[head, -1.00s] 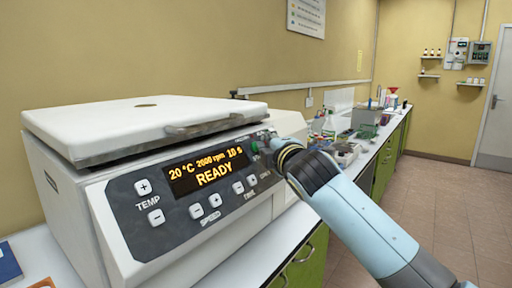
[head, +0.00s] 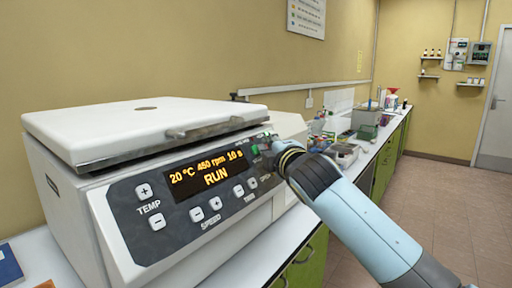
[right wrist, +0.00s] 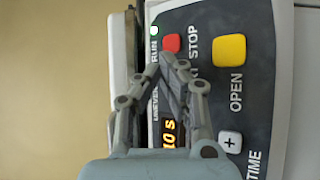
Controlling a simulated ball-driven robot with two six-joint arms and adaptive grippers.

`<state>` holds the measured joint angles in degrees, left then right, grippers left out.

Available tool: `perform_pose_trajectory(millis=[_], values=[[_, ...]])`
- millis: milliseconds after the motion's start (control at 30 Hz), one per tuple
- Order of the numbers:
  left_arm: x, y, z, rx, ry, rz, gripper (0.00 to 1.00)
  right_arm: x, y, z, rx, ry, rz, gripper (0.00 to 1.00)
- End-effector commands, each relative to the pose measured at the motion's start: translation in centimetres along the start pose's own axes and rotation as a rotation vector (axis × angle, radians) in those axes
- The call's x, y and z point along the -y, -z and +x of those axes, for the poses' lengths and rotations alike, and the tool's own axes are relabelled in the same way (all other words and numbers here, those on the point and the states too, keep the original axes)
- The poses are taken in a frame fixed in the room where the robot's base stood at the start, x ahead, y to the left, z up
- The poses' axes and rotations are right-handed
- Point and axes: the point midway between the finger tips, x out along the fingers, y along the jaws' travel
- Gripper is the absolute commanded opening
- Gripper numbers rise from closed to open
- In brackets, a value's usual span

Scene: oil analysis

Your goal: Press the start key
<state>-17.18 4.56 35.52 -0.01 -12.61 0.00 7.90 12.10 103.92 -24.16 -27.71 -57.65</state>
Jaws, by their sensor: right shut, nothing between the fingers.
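The white centrifuge (head: 70,190) stands on the bench with its lid (head: 140,122) down. Its display (head: 209,174) reads 20 °C, 450 rpm, 10 s and RUN. A green key (head: 255,150), seemingly the start key, shows right of the display. My right gripper (right wrist: 172,62) is shut and empty, its fingertips at the panel beside the red stop key (right wrist: 171,43). They hide the start key in the right wrist view; whether they touch it I cannot tell. My left gripper is not in view.
The yellow open key (right wrist: 229,48) and a plus key (right wrist: 230,141) lie close to my right fingers. Bottles and trays stand along the bench beyond the centrifuge. A blue item (head: 9,266) lies at the left front. The floor at the right is clear.

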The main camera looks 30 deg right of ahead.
Motion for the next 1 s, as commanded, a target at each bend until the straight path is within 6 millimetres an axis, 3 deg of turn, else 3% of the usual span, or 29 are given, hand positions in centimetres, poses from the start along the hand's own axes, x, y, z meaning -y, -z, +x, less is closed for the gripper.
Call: perform_pose_trajectory(millis=[467,1000], values=[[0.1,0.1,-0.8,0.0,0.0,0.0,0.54,-0.5,-0.5,-0.6,0.0,0.0,-0.002,0.0],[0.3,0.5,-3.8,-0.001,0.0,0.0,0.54,-3.0,-2.8,-3.8,0.0,-0.001,-0.001,0.0]])
